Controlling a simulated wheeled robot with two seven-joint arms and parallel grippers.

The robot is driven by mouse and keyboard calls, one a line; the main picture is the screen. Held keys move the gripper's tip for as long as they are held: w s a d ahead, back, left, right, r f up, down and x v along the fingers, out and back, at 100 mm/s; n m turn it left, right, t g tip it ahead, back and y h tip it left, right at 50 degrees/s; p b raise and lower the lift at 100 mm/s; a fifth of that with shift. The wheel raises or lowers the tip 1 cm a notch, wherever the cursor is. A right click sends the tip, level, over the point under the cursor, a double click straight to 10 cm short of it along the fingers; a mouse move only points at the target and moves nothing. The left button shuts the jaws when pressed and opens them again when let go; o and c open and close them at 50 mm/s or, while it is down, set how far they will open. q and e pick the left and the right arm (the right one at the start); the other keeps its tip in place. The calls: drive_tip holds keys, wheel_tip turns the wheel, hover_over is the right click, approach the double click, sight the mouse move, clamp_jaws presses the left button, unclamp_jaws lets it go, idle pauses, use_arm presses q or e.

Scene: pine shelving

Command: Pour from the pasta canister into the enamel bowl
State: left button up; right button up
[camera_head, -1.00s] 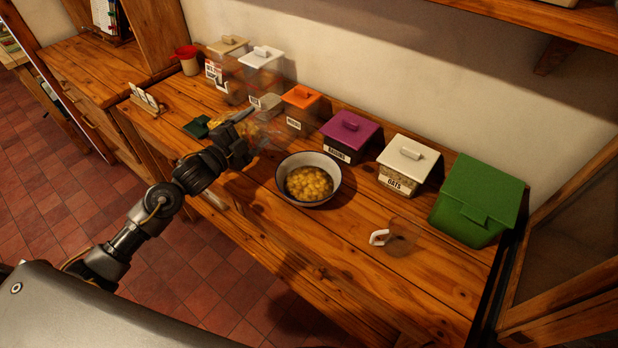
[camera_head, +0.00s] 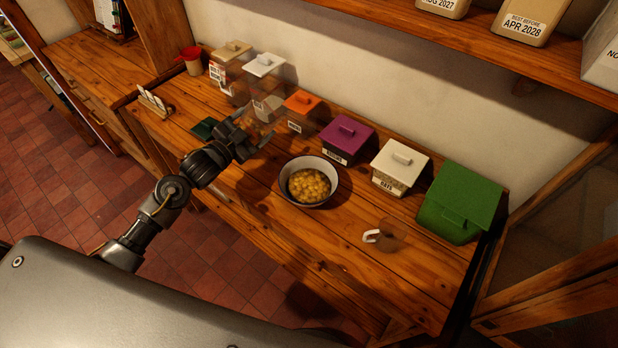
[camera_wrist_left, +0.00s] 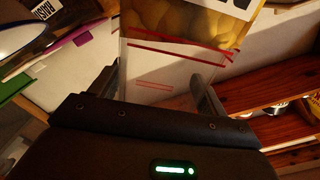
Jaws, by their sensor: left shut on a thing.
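The enamel bowl (camera_head: 333,186), pale with a dark rim, stands on the wooden counter with yellow pasta in it. My left gripper (camera_head: 254,133) is shut on the clear pasta canister (camera_head: 268,125), left of the bowl and apart from it. In the left wrist view the canister (camera_wrist_left: 150,72) sits between the fingers of the gripper (camera_wrist_left: 158,88), with red lines on its wall and yellow pasta inside. In the head view the gripper partly hides the canister, so its exact tilt is hard to tell. My right gripper is out of view.
Lidded canisters line the wall: orange (camera_head: 301,103), purple (camera_head: 346,139), white-lidded oats (camera_head: 399,165) and a green box (camera_head: 459,203). A dark green flat piece (camera_head: 205,128) lies left. A shelf (camera_head: 480,45) overhangs.

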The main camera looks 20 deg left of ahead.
use_arm(q)
drive_tip(key=shift+r, duration=0.15)
drive_tip(key=n+p, duration=0.1)
drive_tip(key=r+n+p, duration=0.1)
drive_tip(key=p, duration=0.1)
drive_tip(key=shift+s+d+r, duration=0.1)
drive_tip(key=shift+d+r, duration=0.05)
drive_tip(key=shift+d, duration=0.2)
drive_tip(key=shift+d+n+p, duration=0.15)
drive_tip(key=shift+n+p, duration=0.3)
drive_tip(key=shift+n, duration=0.05)
drive_tip(key=shift+s+d+n, duration=0.15)
drive_tip(key=shift+n, duration=0.25)
